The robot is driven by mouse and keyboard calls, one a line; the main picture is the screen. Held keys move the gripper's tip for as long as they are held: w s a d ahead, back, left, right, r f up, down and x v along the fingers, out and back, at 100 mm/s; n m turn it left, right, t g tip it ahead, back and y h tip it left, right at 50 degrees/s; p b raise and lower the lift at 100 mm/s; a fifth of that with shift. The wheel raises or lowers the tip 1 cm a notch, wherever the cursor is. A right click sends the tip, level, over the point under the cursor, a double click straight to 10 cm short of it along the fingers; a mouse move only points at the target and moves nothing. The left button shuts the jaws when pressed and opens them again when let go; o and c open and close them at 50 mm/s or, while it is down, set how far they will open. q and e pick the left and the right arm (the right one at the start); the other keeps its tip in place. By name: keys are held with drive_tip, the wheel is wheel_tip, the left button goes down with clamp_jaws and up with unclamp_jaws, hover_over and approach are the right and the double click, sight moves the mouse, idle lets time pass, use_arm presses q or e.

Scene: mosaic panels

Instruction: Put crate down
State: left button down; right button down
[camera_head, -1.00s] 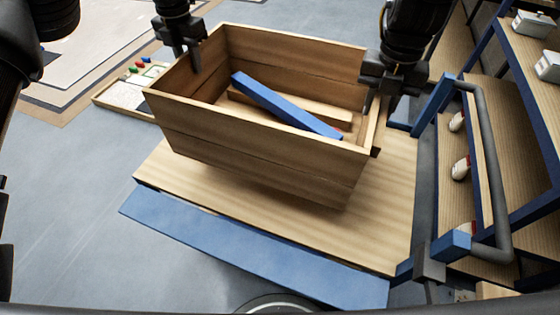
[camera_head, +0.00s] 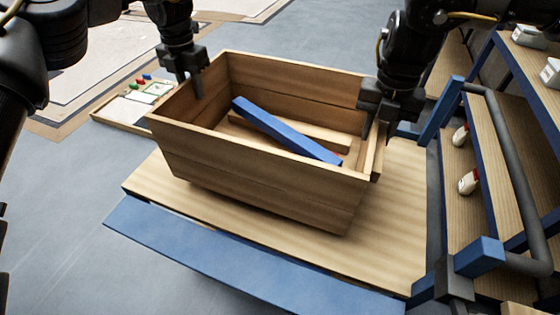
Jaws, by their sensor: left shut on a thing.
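The wooden crate (camera_head: 262,187) is upright over the flat wooden deck (camera_head: 392,215) of a cart with a blue front edge. A dark shadow lies under the crate's front; I cannot tell whether its bottom touches the deck. My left gripper (camera_head: 191,82) is shut on the crate's left wall, one finger showing inside. My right gripper (camera_head: 374,118) is at the right wall, one finger inside, and appears shut on it; its outer finger is hidden. A blue bar (camera_head: 285,132) and wooden strips lie in the crate.
A grey handle rail (camera_head: 510,170) on blue posts stands at the cart's right. Behind it is a blue-framed shelf with several white bottles or boxes (camera_head: 468,182). A shallow tray with small coloured pieces (camera_head: 138,105) lies on the floor at upper left. The deck's right part is bare.

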sight(195, 102)
use_arm(q)
drive_tip(key=shift+a, duration=0.2)
use_arm(e)
drive_tip(key=shift+d+f, duration=0.15)
